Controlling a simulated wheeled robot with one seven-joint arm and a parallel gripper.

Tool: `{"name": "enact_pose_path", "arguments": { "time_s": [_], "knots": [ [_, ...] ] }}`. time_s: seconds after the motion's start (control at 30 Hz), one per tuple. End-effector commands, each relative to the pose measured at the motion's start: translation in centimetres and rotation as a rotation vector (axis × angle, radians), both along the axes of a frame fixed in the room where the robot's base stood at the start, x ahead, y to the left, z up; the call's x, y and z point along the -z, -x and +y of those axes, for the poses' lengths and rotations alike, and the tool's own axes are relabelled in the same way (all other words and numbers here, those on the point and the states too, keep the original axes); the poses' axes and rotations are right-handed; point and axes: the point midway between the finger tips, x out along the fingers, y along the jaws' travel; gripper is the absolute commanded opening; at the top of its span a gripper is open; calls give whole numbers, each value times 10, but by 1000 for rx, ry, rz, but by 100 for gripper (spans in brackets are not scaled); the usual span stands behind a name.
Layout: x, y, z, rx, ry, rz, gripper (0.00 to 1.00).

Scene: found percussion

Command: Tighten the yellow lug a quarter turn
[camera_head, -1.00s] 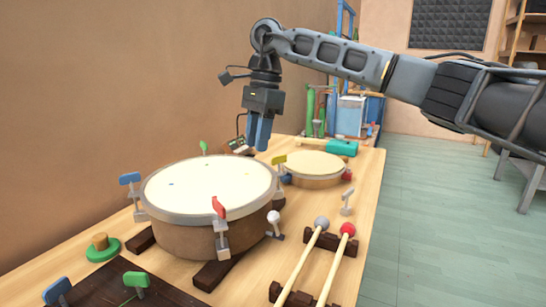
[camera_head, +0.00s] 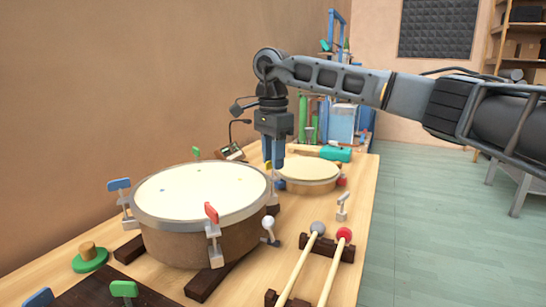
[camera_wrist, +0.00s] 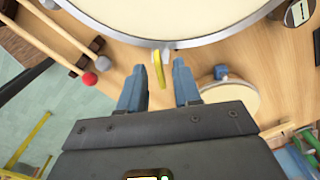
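The yellow lug (camera_wrist: 159,70) is a thin upright key on the rim of the large drum (camera_wrist: 200,39). In the wrist view it shows between the two blue fingers of my gripper (camera_wrist: 159,82), with a gap on each side. The fingers are open and hold nothing. In the head view my gripper (camera_head: 273,157) points down at the far right side of the large drum (camera_head: 170,222). There the fingers mostly hide the yellow lug (camera_head: 268,166). I cannot tell whether the fingertips are level with its wings.
Red (camera_head: 212,213), blue (camera_head: 119,184), white (camera_head: 268,223) and green (camera_head: 196,152) lugs stand around the large drum. A smaller drum (camera_head: 308,172) sits close behind my gripper. Two mallets rest on a rack (camera_head: 327,247).

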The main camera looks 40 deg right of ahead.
Motion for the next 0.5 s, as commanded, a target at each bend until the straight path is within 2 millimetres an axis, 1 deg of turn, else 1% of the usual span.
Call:
{"name": "enact_pose_path", "arguments": {
  "time_s": [0.2,0.5],
  "knots": [
    [0,0,0,0,0,0,32],
    [0,0,0,0,0,0,3]
  ]
}}
